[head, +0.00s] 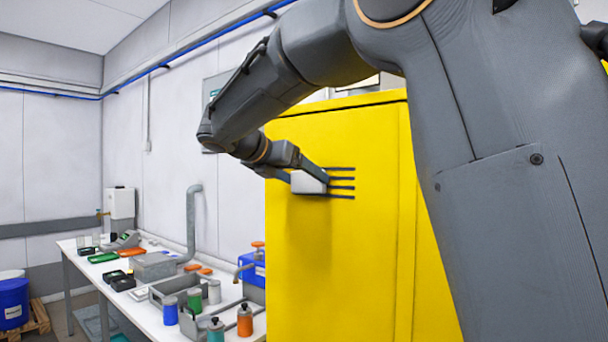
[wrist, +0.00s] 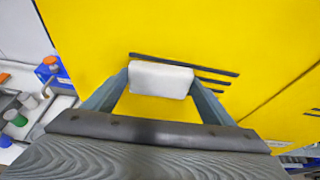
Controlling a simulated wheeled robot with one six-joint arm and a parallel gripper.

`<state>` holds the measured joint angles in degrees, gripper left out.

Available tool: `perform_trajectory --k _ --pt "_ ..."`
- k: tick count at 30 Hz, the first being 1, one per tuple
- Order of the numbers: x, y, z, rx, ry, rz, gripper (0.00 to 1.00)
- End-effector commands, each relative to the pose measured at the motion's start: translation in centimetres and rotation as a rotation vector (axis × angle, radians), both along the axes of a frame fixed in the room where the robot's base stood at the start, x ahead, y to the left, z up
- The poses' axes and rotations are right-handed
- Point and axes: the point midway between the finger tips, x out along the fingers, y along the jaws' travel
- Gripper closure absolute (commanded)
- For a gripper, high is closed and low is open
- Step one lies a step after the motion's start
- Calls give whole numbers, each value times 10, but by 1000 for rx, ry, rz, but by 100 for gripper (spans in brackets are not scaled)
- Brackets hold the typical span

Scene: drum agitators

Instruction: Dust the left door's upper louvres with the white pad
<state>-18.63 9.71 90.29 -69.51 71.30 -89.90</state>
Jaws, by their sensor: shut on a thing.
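The white pad (head: 308,183) is held between the fingers of my gripper (head: 312,178), at the upper louvres (head: 341,182) of the yellow cabinet's left door (head: 345,255). In the wrist view my gripper (wrist: 160,84) is shut on the white pad (wrist: 161,79), with a finger on each side. The pad covers the left part of the dark louvre slots (wrist: 215,82), and their right ends show beyond it. I cannot tell whether the pad touches the door face.
A white bench (head: 150,310) stands left of the cabinet, with bottles, grey trays (head: 165,293) and a blue container (head: 252,268) close to the cabinet's side. A blue drum (head: 13,303) sits on a pallet at far left. The door face below the louvres is clear.

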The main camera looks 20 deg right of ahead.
Motion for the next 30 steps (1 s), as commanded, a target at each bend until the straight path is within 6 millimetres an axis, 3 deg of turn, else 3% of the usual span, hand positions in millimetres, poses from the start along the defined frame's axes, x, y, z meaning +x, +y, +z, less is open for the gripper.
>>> perform_trajectory --k 7,24,30 --pt "-2 3 0 0 0 1 41" --pt "-32 43 0 -1 1 0 41" --pt "-36 48 0 0 2 -1 41"
